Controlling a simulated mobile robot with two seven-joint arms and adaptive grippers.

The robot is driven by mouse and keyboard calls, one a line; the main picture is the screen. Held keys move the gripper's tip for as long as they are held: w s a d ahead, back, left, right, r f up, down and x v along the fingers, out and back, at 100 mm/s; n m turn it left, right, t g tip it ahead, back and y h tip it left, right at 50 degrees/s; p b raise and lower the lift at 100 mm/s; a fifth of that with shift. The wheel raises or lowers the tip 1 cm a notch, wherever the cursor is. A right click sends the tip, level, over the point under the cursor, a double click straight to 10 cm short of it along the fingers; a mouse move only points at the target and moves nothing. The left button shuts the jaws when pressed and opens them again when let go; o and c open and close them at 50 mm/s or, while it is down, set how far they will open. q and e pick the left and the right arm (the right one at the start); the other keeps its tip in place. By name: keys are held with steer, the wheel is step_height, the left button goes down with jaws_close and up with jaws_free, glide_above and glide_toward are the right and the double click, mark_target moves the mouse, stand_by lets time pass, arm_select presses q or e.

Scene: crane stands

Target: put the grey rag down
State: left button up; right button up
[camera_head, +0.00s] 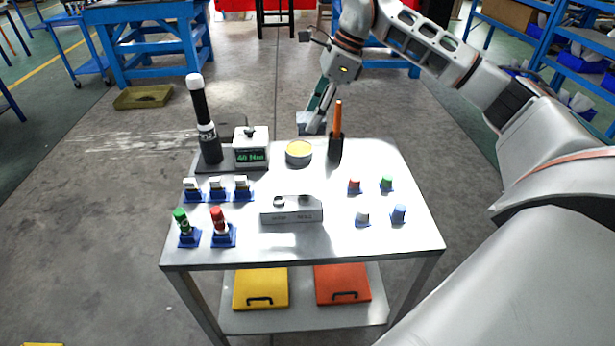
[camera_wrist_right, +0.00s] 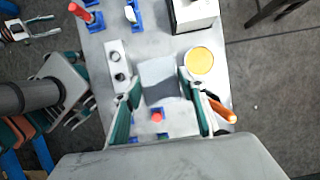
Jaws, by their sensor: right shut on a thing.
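The grey rag (camera_head: 311,123) hangs from my right gripper (camera_head: 318,103) near the far edge of the metal table (camera_head: 340,245) in the head view. In the right wrist view the grey rag (camera_wrist_right: 160,80) is pinched between the fingertips of my right gripper (camera_wrist_right: 159,92), which is shut on it. The rag appears to be held above the table; its exact height is hard to tell. The left gripper does not show in the head view.
A yellow tin (camera_head: 299,153) and an orange-handled tool in a dark holder (camera_head: 337,135) stand close to the rag. A display box (camera_head: 252,150) and a black-and-white cylinder (camera_head: 204,122) are left. A grey block (camera_head: 292,210) and several small capped items stand nearer; bare patches lie between.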

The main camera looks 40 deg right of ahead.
step_height(320, 180, down, 12)
steer(key=shift+f+b, duration=0.15)
steer(key=shift+b, duration=0.55)
step_height(320, 180, down, 4)
steer(key=shift+f, duration=0.15)
steer(key=o, duration=1.2)
steer(key=shift+c, duration=0.2)
